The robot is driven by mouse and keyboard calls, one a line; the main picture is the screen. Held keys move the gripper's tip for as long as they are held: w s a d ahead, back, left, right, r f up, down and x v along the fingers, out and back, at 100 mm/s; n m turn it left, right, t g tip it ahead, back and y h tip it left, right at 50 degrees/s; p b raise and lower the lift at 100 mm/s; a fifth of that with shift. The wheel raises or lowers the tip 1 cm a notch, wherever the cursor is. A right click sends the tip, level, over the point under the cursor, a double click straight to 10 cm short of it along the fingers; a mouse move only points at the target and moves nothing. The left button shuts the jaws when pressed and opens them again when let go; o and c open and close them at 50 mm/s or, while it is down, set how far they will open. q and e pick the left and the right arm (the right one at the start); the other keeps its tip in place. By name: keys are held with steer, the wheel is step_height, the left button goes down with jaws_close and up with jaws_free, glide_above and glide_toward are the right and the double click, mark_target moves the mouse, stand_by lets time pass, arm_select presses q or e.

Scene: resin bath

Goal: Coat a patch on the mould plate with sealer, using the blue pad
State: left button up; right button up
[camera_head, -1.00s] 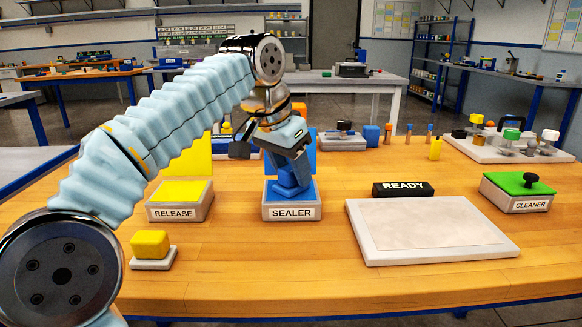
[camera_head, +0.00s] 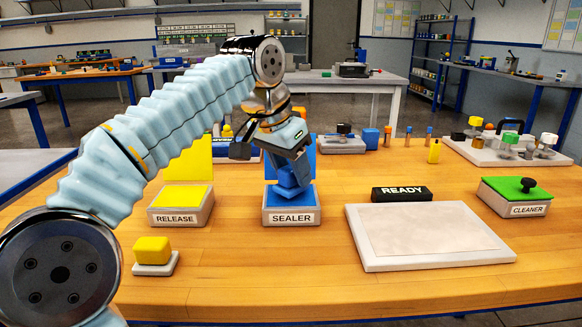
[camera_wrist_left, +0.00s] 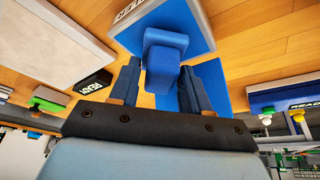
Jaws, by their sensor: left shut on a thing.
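The sealer bath (camera_head: 291,218) is a grey box with a blue top and an upright blue back panel, left of the middle of the table. My left gripper (camera_head: 292,168) points down over it, shut on the blue pad (camera_head: 289,192). In the left wrist view, the blue pad (camera_wrist_left: 164,52) sits between the two fingers, against the blue bath top (camera_wrist_left: 197,20). I cannot tell whether the pad touches that top. The pale mould plate (camera_head: 430,240) lies flat to the right, with a faint rectangular patch (camera_head: 418,231) on it. My right gripper is not in view.
A black READY block (camera_head: 402,194) stands at the plate's back edge. The yellow release bath (camera_head: 181,212) and a yellow pad on a grey stand (camera_head: 153,258) are left. The green cleaner box (camera_head: 515,199) is right. Bare wood lies between the sealer bath and the plate.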

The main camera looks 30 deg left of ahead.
arm_select(q)
steer(key=shift+r+p, duration=0.35)
steer(key=shift+r, duration=2.6)
